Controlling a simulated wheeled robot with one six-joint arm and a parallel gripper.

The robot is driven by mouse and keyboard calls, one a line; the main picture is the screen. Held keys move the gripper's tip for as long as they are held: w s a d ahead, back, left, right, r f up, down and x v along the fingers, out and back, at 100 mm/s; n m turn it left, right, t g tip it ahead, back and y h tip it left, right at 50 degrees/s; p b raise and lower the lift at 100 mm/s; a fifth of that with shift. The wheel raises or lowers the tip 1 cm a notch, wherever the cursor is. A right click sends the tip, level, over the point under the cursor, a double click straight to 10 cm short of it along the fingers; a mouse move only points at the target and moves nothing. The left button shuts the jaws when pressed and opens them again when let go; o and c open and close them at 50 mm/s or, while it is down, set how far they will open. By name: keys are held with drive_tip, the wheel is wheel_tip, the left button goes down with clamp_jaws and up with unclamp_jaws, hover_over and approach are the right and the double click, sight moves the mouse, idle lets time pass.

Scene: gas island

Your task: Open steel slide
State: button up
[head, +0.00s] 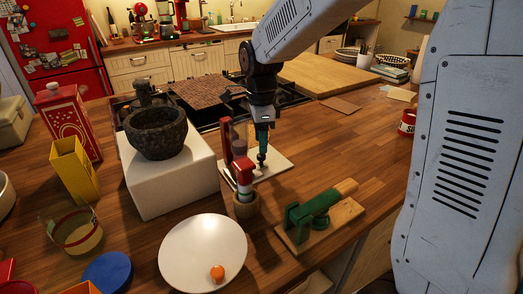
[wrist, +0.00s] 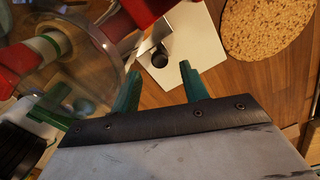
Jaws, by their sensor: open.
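A thin steel slide (wrist: 155,35) juts from the red part of a dispenser-like device with a clear container, in the wrist view. A small dark round piece (wrist: 159,58) shows just below it, over a white tile (wrist: 190,50). My gripper (head: 262,148) points down over the tile, just right of the device. In the wrist view its green fingers (wrist: 159,88) are apart with nothing between them. The slide is mostly hidden in the head view; I cannot tell how far it is pulled out.
A stone mortar (head: 156,134) sits on a white block (head: 165,185) at left. A white plate (head: 190,255) with an orange ball (head: 217,272) is in front. A green tool (head: 312,212) on a wooden board lies front right. A cork mat (wrist: 262,35) is near. Counter to the right is fairly clear.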

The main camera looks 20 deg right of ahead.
drive_tip(key=shift+f, duration=2.15)
